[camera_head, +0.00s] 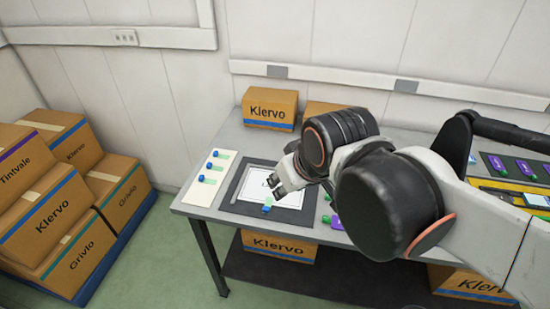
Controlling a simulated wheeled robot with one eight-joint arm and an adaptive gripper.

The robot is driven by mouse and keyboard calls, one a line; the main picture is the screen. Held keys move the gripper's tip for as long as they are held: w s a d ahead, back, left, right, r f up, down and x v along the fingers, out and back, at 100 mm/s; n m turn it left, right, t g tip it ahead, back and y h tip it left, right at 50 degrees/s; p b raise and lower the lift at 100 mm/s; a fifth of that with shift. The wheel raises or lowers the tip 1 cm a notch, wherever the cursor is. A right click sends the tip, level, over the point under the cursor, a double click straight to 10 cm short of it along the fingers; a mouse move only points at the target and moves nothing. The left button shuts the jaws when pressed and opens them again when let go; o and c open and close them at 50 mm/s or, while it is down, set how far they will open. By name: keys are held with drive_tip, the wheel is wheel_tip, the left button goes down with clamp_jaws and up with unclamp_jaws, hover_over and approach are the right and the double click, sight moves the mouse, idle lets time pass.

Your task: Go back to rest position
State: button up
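My gripper (277,185) is over the dark mat (295,216) with the white sheet (249,189) on the table. Its fingers are small in view, and I cannot tell whether they are open or shut. A small bottle with blue and green parts (267,204) is at the front edge of the sheet, just below the fingers and seemingly apart from them. Several similar blue and green bottles (207,180) are on a pale strip (197,197) at the table's left end. My arm hides much of the table's middle.
Green and purple items (336,222) lie by the front edge, partly behind my arm. More purple items (524,168) are on a dark tray at the right. A Klervo box (270,108) stands at the table's back. Boxes (48,214) are stacked left of the table (225,160).

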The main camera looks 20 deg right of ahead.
drive_tip(key=shift+s+m+t, duration=0.4)
drive_tip(key=shift+s+m, duration=0.2)
drive_tip(key=shift+s, duration=0.1)
